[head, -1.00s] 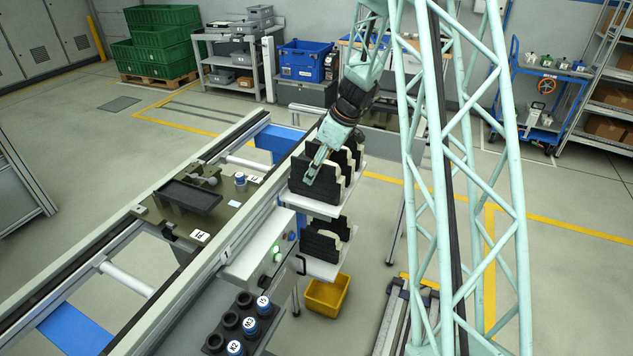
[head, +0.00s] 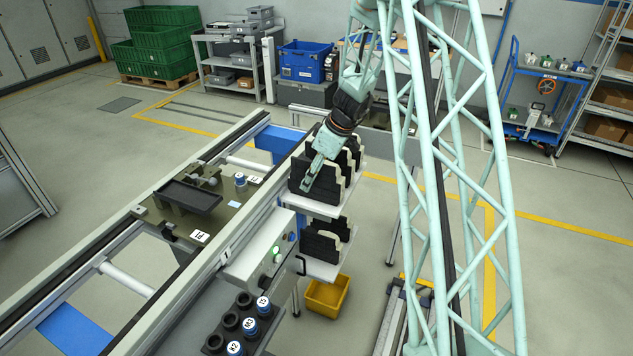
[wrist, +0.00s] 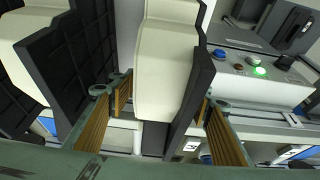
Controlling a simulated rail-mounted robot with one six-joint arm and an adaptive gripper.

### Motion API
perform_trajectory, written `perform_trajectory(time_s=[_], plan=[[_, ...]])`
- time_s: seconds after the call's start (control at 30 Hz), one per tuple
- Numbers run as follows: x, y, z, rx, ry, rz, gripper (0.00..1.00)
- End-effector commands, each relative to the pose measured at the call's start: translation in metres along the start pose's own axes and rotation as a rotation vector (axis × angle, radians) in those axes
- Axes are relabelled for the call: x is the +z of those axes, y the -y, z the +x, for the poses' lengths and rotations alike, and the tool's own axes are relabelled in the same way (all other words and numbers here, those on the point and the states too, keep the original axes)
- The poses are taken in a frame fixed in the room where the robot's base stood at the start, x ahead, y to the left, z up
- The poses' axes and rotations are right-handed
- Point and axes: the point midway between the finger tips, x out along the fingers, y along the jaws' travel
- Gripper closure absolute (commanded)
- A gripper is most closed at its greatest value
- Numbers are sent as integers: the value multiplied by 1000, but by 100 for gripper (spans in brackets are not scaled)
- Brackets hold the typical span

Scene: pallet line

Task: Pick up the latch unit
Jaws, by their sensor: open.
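A cream-and-black unit (wrist: 165,65), which looks like the latch unit, fills the middle of the wrist view. It has a cream body and a black plate on its right side. My gripper (wrist: 160,102) is open, with one finger on each side of this unit. Whether the fingers touch it cannot be told. In the head view my gripper (head: 308,184) points down at the front of the upper shelf's row of black units (head: 327,184). The arm hides part of that row.
A similar unit (wrist: 75,65) stands close on the left in the wrist view. More black units (head: 320,244) sit on the lower shelf. A control box with a green light (head: 262,258) and the conveyor rail (head: 215,245) lie left of the rack. A yellow bin (head: 327,297) is below.

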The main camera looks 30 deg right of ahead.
Motion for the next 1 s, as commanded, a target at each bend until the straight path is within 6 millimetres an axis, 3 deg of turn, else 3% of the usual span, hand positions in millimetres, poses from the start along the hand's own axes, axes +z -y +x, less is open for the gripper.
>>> perform_trajectory(time_s=[0.33, 1.0], plan=[[0, 0, 28, 0, 0, 0, 55], [0, 0, 30, 0, 0, 0, 57]])
